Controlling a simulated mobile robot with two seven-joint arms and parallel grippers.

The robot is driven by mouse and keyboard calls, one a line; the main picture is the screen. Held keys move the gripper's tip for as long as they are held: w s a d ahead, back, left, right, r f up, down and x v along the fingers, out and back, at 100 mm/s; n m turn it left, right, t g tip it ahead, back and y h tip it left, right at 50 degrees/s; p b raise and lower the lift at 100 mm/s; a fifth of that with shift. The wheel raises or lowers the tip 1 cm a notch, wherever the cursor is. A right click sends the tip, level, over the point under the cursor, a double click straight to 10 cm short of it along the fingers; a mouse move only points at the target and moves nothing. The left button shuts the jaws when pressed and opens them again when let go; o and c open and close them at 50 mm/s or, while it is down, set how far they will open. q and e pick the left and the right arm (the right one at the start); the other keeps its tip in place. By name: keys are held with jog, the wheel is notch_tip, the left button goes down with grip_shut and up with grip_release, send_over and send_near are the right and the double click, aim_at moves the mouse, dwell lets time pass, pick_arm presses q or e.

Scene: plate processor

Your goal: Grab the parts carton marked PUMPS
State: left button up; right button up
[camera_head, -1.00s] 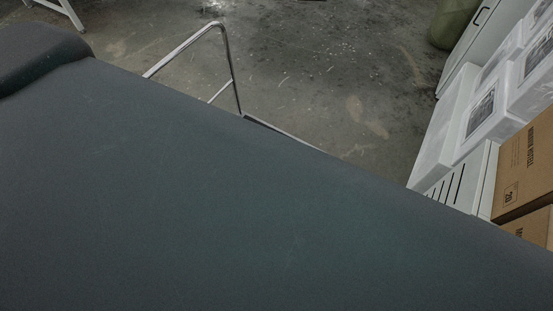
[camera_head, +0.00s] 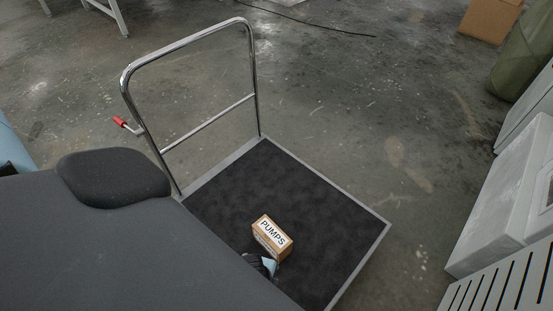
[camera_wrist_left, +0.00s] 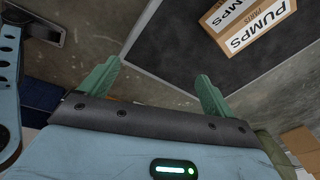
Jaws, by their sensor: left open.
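The carton marked PUMPS (camera_head: 271,234) is a small brown box with white labels. It stands on the black deck of a platform trolley (camera_head: 300,185). In the left wrist view the carton (camera_wrist_left: 248,24) is at the upper right, beyond the fingers and apart from them. My left gripper (camera_wrist_left: 157,80) is open, with green fingers and nothing between them. In the head view a small dark and pale blue piece shows at the carton's lower edge; I cannot tell for certain what part it is. My right gripper is not recognisable in either view.
The trolley's chrome handle (camera_head: 190,45) rises at its far left side. A large dark grey surface hides the lower left of the head view. White boxes (camera_head: 492,215) line the right side. A brown box (camera_head: 490,18) and a green object (camera_head: 520,70) stand behind. Open concrete floor lies beyond the trolley.

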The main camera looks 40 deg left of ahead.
pick_arm(q)
jog(key=w+a+f+m+y+b, duration=0.35)
jog(key=w+f+b, duration=0.25)
jog(key=w, duration=0.2)
jog(key=m+g+y+b, duration=0.2)
jog(key=b, duration=0.4)
send_over(275, 239)
jog(key=shift+s+d+f, duration=0.1)
jog(key=shift+s+f, duration=0.05)
jog(key=shift+f, duration=0.25)
jog(key=shift+s+d+f, duration=0.1)
jog(key=shift+f, duration=0.3)
jog(key=shift+w+a, duration=0.15)
jog(key=shift+w, duration=0.05)
jog(key=shift+r, duration=0.15)
